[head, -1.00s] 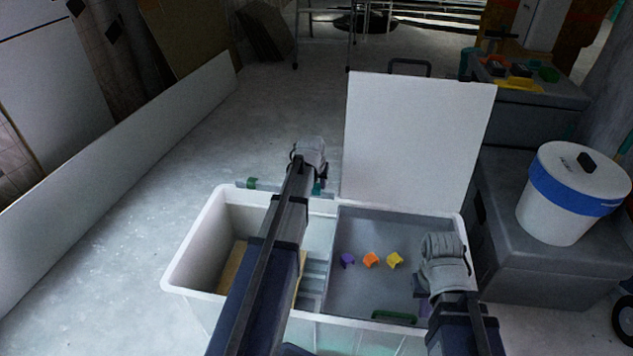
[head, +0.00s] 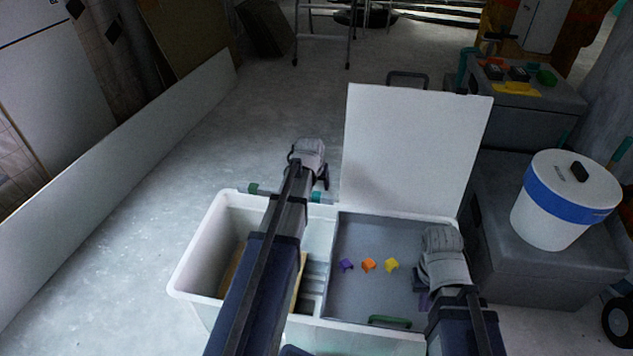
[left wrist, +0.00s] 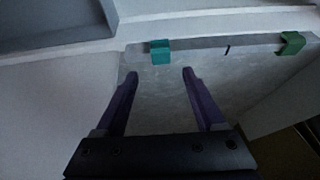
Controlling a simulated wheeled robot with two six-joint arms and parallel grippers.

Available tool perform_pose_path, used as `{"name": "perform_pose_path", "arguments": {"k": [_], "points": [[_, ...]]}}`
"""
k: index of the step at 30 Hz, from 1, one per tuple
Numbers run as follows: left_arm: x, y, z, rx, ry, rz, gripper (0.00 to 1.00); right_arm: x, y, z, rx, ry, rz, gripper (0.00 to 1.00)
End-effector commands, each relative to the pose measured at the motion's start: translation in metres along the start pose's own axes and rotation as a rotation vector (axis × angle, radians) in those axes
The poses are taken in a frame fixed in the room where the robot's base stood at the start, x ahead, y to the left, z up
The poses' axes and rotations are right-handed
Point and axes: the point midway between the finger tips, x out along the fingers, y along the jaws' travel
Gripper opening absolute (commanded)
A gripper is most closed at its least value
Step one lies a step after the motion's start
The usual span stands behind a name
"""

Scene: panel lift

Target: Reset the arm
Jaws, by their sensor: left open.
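My left gripper (head: 322,182) is at the far rim of the white bin in the head view, just beyond a teal clip (head: 318,197). In the left wrist view its purple fingers (left wrist: 157,78) are spread with nothing between them. The teal clip (left wrist: 160,52) and a green clip (left wrist: 291,43) sit on the edge of a pale panel (left wrist: 225,70) in front of the fingers, apart from them. My right gripper (head: 424,300) is over the right part of the bin; its fingers are mostly hidden by its wrist, so its opening is unclear.
The white bin (head: 180,275) has a grey tray (head: 380,295) holding purple (head: 346,265), orange (head: 368,265) and yellow (head: 391,265) pieces. A white panel (head: 415,145) stands upright behind it. Grey cases (head: 550,265) with a white bucket (head: 560,225) stand right.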

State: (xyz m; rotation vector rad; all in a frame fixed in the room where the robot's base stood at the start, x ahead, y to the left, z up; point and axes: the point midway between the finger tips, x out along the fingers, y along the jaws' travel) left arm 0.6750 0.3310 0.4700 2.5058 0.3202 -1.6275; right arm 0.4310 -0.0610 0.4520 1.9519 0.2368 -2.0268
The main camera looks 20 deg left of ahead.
Motion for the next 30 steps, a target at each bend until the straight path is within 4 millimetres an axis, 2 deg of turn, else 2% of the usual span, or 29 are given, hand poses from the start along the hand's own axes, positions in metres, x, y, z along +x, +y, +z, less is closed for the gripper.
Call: {"name": "perform_pose_path", "arguments": {"k": [1,4,15,17,19,23,24,27,30], "points": [[-0.014,0.0,-0.002,0.0,0.003,-0.001,0.71,-0.013,0.001,0.001,-0.002,0.0,0.0,0.0],[-0.023,-0.001,-0.002,0.0,0.008,-0.001,0.71,-0.021,0.002,0.001,-0.004,0.0,0.0,0.0],[-0.025,0.0,-0.002,0.0,0.011,-0.002,0.71,-0.022,0.002,0.001,-0.005,0.0,0.0,0.0],[-0.026,0.004,0.001,0.008,0.006,0.0,0.71,-0.023,0.002,0.001,-0.005,0.0,0.0,0.0],[-0.031,0.019,0.011,0.032,-0.013,0.007,0.71,-0.025,0.003,0.001,-0.005,0.0,0.0,0.0],[-0.05,0.073,0.055,0.138,-0.091,0.028,0.71,-0.03,0.003,0.002,-0.005,0.0,0.001,0.0],[-0.059,0.093,0.074,0.182,-0.124,0.034,0.71,-0.033,0.003,0.002,-0.004,0.0,0.001,0.0],[-0.082,0.136,0.125,0.296,-0.208,0.043,0.71,-0.038,0.004,0.002,-0.004,-0.001,0.001,0.0],[-0.102,0.163,0.167,0.39,-0.275,0.042,0.71,-0.041,0.004,0.002,-0.004,-0.001,0.002,0.0]]}}
